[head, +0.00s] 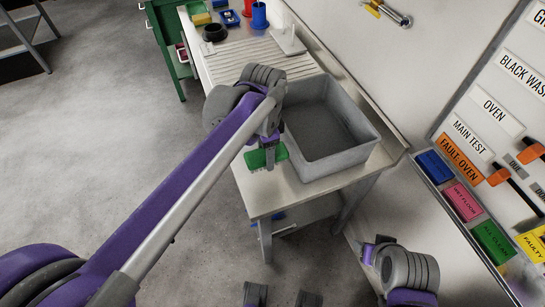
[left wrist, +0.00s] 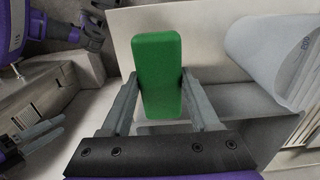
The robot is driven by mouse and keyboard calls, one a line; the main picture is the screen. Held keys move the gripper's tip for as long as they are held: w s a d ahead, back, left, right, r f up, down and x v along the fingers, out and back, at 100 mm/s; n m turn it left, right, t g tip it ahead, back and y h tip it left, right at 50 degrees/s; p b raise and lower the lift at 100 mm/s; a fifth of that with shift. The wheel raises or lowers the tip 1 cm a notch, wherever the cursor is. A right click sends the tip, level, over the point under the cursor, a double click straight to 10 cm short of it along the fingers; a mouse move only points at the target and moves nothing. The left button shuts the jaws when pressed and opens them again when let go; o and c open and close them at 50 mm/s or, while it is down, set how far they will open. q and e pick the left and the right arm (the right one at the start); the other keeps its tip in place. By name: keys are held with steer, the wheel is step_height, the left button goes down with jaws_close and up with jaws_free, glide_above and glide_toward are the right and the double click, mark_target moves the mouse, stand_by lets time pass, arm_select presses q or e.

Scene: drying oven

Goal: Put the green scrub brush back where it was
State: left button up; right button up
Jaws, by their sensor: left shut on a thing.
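The green scrub brush (head: 281,152) is a green block held at the front left corner of the bench, beside the grey basin. It also shows upright in the left wrist view (left wrist: 160,72), between the two fingers. My left gripper (head: 269,158) is shut on the brush, with a finger against each side. In the head view the gripper partly covers the brush. I cannot tell whether the brush touches the bench top. Parts of my right arm show at the lower right of the head view, but its finger state is unclear.
The grey basin (head: 352,160) stands open and empty on the bench (head: 262,196). A ribbed drainboard (head: 262,57) lies behind it, with a blue cup (head: 260,16), a black ring (head: 214,32) and a white stand (head: 289,40). A labelled board (head: 490,117) hangs at right.

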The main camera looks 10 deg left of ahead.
arm_select(q)
steer(key=shift+w+f, duration=0.2)
steer(key=shift+w, duration=0.05)
glide_above(267, 179)
step_height(267, 179, down, 5)
steer(key=shift+s+f+b, duration=0.1)
steer(key=shift+s+b, duration=0.05)
steer(key=shift+b, duration=0.2)
steer(key=shift+f, duration=2.15)
steer(key=shift+b, duration=0.3)
steer(key=shift+f, duration=0.15)
steer(key=o, duration=1.2)
